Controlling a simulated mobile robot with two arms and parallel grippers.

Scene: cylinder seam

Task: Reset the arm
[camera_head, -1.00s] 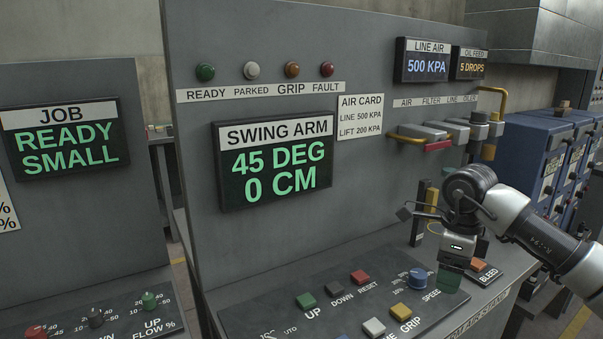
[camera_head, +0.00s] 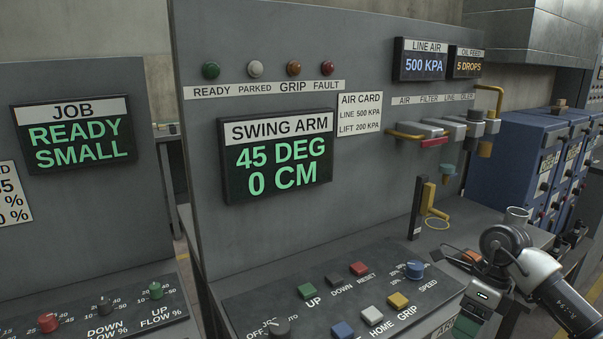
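The red RESET button (camera_head: 359,268) is on the sloped console (camera_head: 250,303), right of the dark DOWN button (camera_head: 333,279) and the green UP button (camera_head: 307,291). A white HOME button (camera_head: 371,313) and a yellow GRIP button (camera_head: 397,300) are nearer. The swing arm display (camera_head: 277,158) reads 45 DEG, 0 CM. My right gripper (camera_head: 462,325) is low at the right, beside the console's right end and apart from the RESET button. Its fingertips point down near the picture's bottom edge, and their gap does not show clearly. My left gripper is not in view.
A mode knob (camera_head: 277,328) and a blue button (camera_head: 342,330) are on the console's near part, and a blue SPEED knob (camera_head: 415,269) on its right. Air valves (camera_head: 440,129) and a yellow pipe stick out at right. A job panel (camera_head: 72,135) stands left.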

